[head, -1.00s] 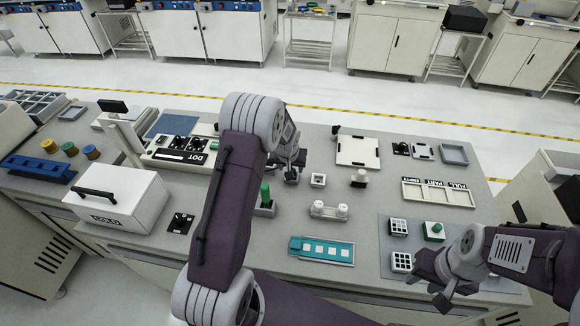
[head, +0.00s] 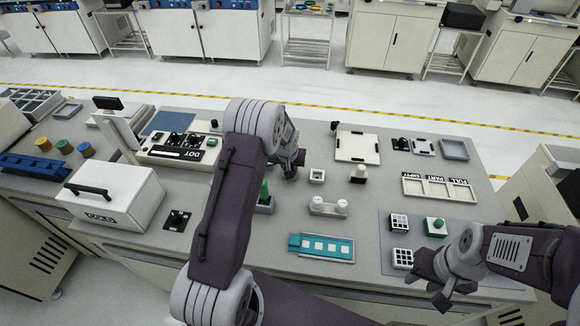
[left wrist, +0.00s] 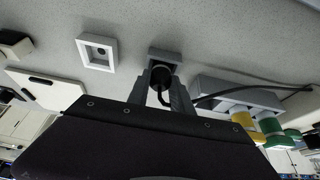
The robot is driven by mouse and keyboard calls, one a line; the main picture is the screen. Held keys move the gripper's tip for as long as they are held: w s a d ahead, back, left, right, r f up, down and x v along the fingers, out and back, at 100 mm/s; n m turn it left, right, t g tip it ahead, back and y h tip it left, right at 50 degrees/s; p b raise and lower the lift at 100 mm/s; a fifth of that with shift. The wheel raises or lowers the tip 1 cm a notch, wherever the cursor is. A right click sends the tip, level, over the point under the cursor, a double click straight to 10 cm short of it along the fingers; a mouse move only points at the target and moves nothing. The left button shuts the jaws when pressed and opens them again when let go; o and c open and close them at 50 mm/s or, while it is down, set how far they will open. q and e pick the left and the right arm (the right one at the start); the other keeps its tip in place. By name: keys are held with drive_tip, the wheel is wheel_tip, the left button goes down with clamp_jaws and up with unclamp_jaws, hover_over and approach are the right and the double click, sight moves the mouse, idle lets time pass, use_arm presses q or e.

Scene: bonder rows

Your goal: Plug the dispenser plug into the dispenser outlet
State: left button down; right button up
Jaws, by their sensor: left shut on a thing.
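The dispenser plug (left wrist: 161,76) is a small dark piece with a black lead. My left gripper (left wrist: 160,84) is shut on it, just in front of a small grey block (left wrist: 165,55); I cannot tell whether the two touch. A white square socket with a dark hole, which looks like the dispenser outlet (left wrist: 97,52), lies to the left of the gripper, apart from it. In the head view the outlet (head: 317,176) is right of my left gripper (head: 290,168), whose fingertips are partly hidden. My right gripper (head: 440,292) is over the front right of the bench; its opening is unclear.
A holder with a green-topped cylinder (head: 265,193) stands near my left arm. A white two-cup piece (head: 328,207) and a teal strip (head: 322,247) lie in front. A dark cable (left wrist: 225,92) runs along the bench. A white square plate (head: 364,146) lies behind right.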

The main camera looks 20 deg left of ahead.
use_arm(q)
drive_tip(key=shift+r+p, duration=2.25)
drive_tip(key=shift+r, duration=0.8)
drive_tip(key=shift+f, duration=0.1)
